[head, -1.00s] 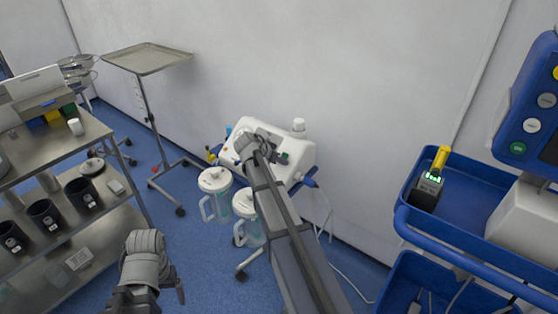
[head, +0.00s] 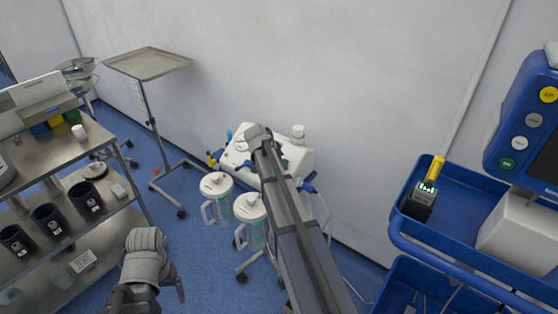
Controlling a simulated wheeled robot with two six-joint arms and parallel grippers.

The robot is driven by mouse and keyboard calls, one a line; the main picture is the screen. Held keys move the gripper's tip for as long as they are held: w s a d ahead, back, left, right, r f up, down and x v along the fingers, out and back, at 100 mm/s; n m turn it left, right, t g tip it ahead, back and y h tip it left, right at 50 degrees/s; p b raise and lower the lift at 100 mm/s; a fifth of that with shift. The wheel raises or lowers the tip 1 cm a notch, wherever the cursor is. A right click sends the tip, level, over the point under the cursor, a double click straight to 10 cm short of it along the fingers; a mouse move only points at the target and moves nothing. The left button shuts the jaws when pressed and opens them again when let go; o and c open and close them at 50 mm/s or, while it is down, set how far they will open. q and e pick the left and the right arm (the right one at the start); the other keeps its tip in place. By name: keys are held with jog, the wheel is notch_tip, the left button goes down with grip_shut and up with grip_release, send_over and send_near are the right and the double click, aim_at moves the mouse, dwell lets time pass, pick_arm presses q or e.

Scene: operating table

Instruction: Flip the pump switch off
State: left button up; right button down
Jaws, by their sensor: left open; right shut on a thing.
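The white suction pump (head: 299,158) stands on a wheeled stand against the wall, in the middle of the head view. My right arm reaches up to it from below, and its wrist covers much of the pump's front and top. My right gripper (head: 256,145) is at the pump, shut on a part of it, apparently the switch. The switch and the fingertips are hidden behind the wrist, so the switch's position cannot be told. My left gripper (head: 160,284) is open and empty at the lower left, beside the steel shelf cart and well away from the pump.
Two clear canisters with white lids (head: 217,184) hang in front of the pump. A steel shelf cart (head: 103,136) with dark cups is at left, and a tray stand (head: 150,62) is behind. A blue trolley (head: 468,210) with a monitor stands at right. Blue floor is clear between.

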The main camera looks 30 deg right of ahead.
dwell(0.3)
jog(key=c, duration=0.6)
grip_release()
jog(key=p+v, duration=0.6)
jog(key=v, duration=0.2)
jog(key=shift+p, duration=0.35)
jog(key=shift+w+d, duration=0.1)
